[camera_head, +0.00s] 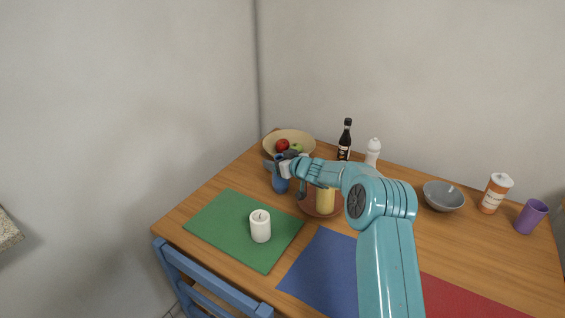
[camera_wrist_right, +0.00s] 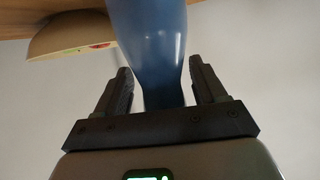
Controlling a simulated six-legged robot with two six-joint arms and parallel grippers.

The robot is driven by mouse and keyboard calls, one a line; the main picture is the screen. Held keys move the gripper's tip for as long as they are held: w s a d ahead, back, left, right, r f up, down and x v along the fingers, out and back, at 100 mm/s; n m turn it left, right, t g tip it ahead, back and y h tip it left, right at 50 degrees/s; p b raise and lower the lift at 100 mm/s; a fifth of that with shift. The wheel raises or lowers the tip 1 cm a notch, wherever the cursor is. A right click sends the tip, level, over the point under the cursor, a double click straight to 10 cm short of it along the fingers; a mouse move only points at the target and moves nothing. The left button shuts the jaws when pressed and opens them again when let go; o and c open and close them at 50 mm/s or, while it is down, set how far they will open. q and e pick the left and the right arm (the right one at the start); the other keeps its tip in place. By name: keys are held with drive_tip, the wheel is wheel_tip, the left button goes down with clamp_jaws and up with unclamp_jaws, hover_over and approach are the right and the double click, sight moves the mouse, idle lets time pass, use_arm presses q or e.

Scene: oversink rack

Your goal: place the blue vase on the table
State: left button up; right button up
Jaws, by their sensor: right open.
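The blue vase (camera_head: 280,181) stands upright on the wooden table (camera_head: 203,196), toward the far left corner. Its upper part is partly hidden by my right gripper (camera_head: 278,163). In the right wrist view the vase (camera_wrist_right: 151,45) is between the two dark fingers of my right gripper (camera_wrist_right: 158,90). A gap shows between the vase and each finger, so the gripper is open around it. My left gripper is not in view.
A bowl (camera_head: 270,143) with fruit stands behind the vase. A dark bottle (camera_head: 345,142) and a white shaker (camera_head: 373,151) stand behind my right arm. A white candle (camera_head: 260,228) stands on the green mat (camera_head: 215,222).

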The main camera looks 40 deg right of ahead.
drive_tip(key=b+v, duration=0.1)
drive_tip(key=v, duration=1.1)
drive_tip(key=shift+a+r, duration=0.1)
